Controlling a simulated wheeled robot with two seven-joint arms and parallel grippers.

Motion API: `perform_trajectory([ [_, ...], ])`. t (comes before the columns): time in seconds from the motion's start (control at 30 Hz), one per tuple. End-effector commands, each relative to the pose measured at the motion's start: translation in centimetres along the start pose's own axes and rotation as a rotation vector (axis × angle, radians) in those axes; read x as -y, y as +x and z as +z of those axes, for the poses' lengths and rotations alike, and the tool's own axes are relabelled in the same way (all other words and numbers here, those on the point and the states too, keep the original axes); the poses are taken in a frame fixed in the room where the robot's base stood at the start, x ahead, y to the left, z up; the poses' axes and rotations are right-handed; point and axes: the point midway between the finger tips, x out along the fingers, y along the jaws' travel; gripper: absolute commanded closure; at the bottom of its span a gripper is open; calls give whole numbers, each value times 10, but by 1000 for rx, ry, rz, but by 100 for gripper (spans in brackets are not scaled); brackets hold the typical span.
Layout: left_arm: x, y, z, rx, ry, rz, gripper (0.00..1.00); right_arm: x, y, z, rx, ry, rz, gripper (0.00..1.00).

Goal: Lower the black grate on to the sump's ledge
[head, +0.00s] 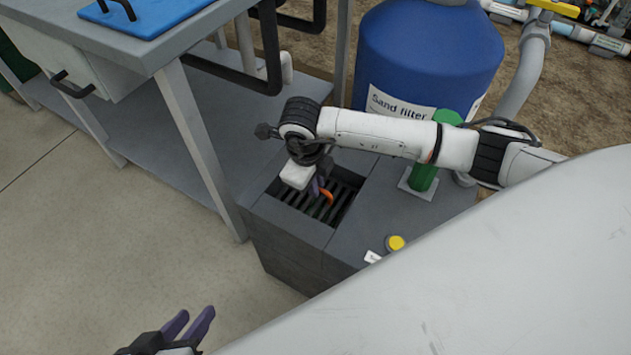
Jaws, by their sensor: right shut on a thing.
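The black grate (296,200) lies level or nearly level in the square opening of the grey sump (290,217). Its dark slats show around my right gripper. An orange handle (328,194) stands up near its middle. My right gripper (320,192) reaches down from above and is shut on the grate, apparently by this handle; the wrist partly hides the contact. The ledge is hidden, so I cannot tell if the grate touches it. My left gripper (192,322) is low at the front left, away from the sump, empty, its purple fingers apart.
A blue sand filter tank (428,55) stands behind the sump, with a green post (424,172) to the right. A yellow-capped part (396,243) sits on the grey top. A grey workbench (130,40) with black handles stands close at left. The floor at left is clear.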

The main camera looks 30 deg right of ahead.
Motion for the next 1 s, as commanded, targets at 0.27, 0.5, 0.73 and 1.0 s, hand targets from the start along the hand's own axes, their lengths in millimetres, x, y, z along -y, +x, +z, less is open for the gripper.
perform_trajectory([
  [0.27,-1,0,0,4,3,3,69,0,1,1,1,0,0,100],
  [0.5,0,0,0,4,3,3,69,0,1,0,1,0,0,70],
  [0.73,0,0,-1,3,3,2,69,0,1,0,0,0,0,70],
  [1.0,4,-10,-2,-31,-26,-27,69,4,-20,0,0,0,0,70],
])
